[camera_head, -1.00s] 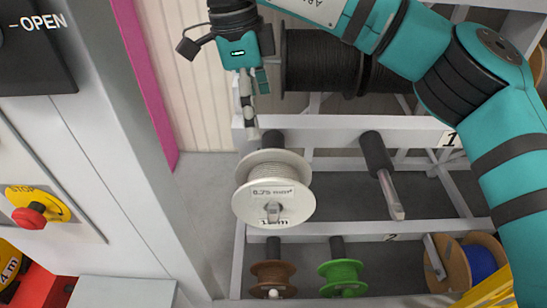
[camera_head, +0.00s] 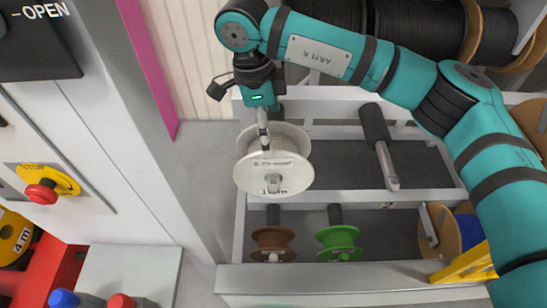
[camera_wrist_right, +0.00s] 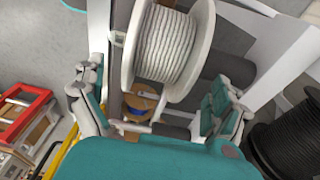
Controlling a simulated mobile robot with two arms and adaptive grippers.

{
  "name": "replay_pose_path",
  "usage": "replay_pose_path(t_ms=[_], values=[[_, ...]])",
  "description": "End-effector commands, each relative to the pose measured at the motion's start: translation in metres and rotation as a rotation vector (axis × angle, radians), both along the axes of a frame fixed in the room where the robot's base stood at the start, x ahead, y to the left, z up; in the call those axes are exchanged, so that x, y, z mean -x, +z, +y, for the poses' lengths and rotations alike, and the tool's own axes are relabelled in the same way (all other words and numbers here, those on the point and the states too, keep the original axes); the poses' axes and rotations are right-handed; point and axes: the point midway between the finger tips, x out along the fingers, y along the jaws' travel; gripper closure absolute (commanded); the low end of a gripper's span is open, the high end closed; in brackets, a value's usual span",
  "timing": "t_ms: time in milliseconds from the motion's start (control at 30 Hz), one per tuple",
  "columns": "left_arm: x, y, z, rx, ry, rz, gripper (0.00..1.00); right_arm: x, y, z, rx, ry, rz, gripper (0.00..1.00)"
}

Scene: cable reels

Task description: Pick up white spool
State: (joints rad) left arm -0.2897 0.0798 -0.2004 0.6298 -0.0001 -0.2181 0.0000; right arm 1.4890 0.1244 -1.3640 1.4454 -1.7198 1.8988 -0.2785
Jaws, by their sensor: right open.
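The white spool (camera_head: 274,172) hangs on a peg of the rack, with its labelled flange facing out. My right gripper (camera_head: 264,140) is at the top of the spool in the head view, pointing down. In the right wrist view the spool (camera_wrist_right: 168,45) lies ahead, between and beyond the two fingers of my right gripper (camera_wrist_right: 160,105). The fingers are spread wide apart, and nothing is held between them. Whether a finger touches the spool cannot be told. My left gripper is not in view.
A bare peg (camera_head: 380,150) sticks out right of the white spool. Brown (camera_head: 273,243) and green (camera_head: 339,241) spools hang below, with a blue-cored wooden reel (camera_head: 455,230) to the right. Large black reels (camera_head: 410,30) stand above. A grey cabinet (camera_head: 120,140) stands left.

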Motion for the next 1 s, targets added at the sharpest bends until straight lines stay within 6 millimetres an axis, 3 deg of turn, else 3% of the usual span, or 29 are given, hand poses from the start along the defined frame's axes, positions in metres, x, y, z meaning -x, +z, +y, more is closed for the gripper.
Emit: replay_pose_path(t_ms=[200,333,633,1000], values=[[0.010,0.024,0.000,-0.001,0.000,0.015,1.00,0.000,-0.026,-0.009,0.001,0.000,0.005,0.00],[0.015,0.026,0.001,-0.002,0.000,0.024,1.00,0.000,-0.043,-0.011,0.000,0.000,0.003,0.00],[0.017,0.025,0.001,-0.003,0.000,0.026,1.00,-0.001,-0.049,-0.011,0.000,0.000,0.000,0.01],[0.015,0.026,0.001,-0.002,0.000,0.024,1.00,-0.001,-0.048,-0.011,0.001,0.000,0.001,0.50]])
